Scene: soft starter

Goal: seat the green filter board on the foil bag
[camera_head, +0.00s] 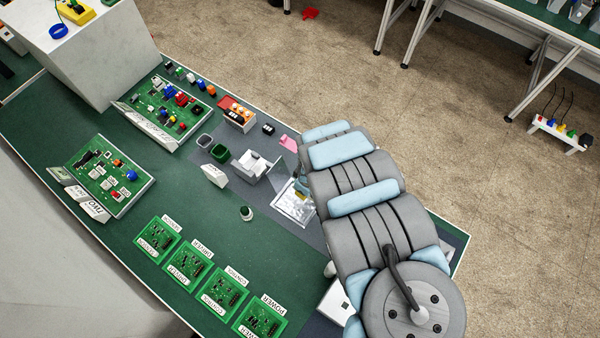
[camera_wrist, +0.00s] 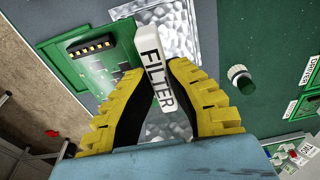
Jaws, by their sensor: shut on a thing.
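My gripper (camera_wrist: 160,78) has yellow ribbed fingers, shut on the white tab lettered FILTER at the edge of the green filter board (camera_wrist: 122,88). The board extends left of the fingers in the wrist view and carries a black-and-yellow connector strip. The silvery foil bag (camera_wrist: 168,20) shows beyond the tab and again between the fingers, so the board overlaps it in this view. I cannot tell whether they touch. In the head view the foil bag (camera_head: 294,206) lies on the grey mat beside my arm. My arm hides most of the gripper and board there.
Several labelled green boards (camera_head: 189,262) lie in a row at the front.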

